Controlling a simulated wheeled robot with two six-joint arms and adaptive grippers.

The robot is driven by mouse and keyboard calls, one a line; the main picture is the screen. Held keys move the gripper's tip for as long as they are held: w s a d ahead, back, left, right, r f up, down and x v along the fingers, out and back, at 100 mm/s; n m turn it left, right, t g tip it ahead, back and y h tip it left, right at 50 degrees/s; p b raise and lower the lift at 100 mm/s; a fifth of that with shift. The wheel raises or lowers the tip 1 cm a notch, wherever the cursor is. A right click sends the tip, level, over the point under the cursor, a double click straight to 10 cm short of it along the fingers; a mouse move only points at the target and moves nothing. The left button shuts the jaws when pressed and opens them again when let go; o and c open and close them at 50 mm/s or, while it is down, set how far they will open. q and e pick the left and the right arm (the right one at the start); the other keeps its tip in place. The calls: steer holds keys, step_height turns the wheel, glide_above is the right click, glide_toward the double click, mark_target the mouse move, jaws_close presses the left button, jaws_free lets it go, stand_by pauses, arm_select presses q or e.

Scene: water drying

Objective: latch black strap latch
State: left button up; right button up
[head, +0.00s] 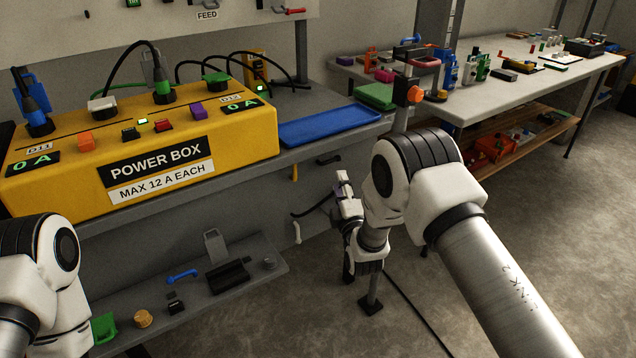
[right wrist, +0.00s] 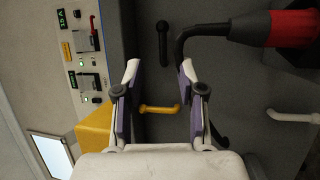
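A small black latch-like handle (head: 328,158) sits on the grey bench front, below the blue tray; I cannot tell for sure that it is the strap latch. It also shows in the right wrist view (right wrist: 163,42), upper middle, beyond the fingertips. A yellow hook (right wrist: 160,108) lies between the fingers in that picture, and also shows in the head view (head: 295,172). My right gripper (head: 345,183) is in front of the bench, right of these parts. In the right wrist view its fingers (right wrist: 158,75) are spread with nothing held. My left gripper is out of view.
A black cable bends to a red and black cylinder (right wrist: 280,28) near the gripper. A white hook (head: 297,233) hangs lower. The yellow power box (head: 215,165) and blue tray (head: 330,126) occupy the bench above. A lower shelf (head: 262,278) holds small items. Floor to the right is open.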

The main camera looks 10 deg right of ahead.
mark_target(329, 160)
steer(key=w, duration=0.2)
steer(key=w+b, duration=0.1)
steer(key=w, duration=0.2)
steer(key=w+r, duration=0.1)
steer(key=w, duration=0.2)
steer(key=shift+d+b, duration=0.2)
steer(key=shift+b, duration=0.15)
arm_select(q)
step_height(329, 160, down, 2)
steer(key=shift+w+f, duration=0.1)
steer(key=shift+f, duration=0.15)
arm_select(e)
steer(key=shift+s, duration=0.1)
jaws_close()
